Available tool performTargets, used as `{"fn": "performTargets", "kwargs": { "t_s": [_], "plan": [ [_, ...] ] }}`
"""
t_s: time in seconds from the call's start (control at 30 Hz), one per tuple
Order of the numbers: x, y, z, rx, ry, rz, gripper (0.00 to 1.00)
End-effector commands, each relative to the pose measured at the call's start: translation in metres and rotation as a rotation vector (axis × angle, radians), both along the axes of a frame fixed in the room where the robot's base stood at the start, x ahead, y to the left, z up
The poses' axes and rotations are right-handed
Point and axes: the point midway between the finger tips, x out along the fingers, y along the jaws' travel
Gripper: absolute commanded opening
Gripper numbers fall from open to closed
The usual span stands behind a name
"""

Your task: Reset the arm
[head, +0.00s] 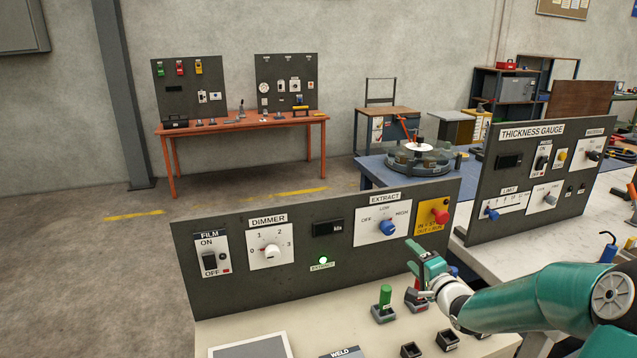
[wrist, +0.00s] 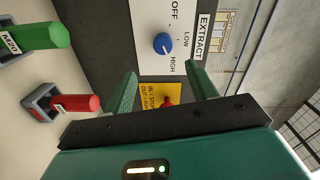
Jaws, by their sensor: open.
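My arm (head: 540,298) reaches in from the right in the head view. My gripper (head: 420,262) is in front of the right end of a dark control panel (head: 300,222). In the wrist view my gripper (wrist: 160,85) has its two green fingers apart with nothing held between them. Beyond the fingers are the blue EXTRACT knob (wrist: 163,43) and a red button (wrist: 167,102) on a yellow plate. The knob (head: 388,227) and the red button (head: 440,216) also show in the head view.
A green cylinder (head: 385,295) stands in a holder on the pale bench near my gripper. A red cylinder (wrist: 80,103) in a holder shows in the wrist view. The THICKNESS GAUGE panel (head: 520,170) stands behind my arm. An orange table (head: 240,124) is far back.

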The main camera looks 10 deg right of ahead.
Motion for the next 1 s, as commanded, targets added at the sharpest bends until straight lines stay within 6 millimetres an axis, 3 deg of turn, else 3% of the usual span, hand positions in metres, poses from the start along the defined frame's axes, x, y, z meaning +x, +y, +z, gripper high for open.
{"fn": "performTargets", "kwargs": {
  "t_s": [0.23,0.47,0.77,1.0],
  "plan": [
    [-0.012,0.035,0.011,-0.391,0.192,-0.038,0.57],
    [-0.056,0.06,0.036,-0.77,0.396,-0.059,0.57],
    [-0.151,0.096,0.073,-1.093,0.628,0.024,0.57],
    [-0.247,0.135,0.086,-1.221,0.745,0.245,0.57]
  ]
}}
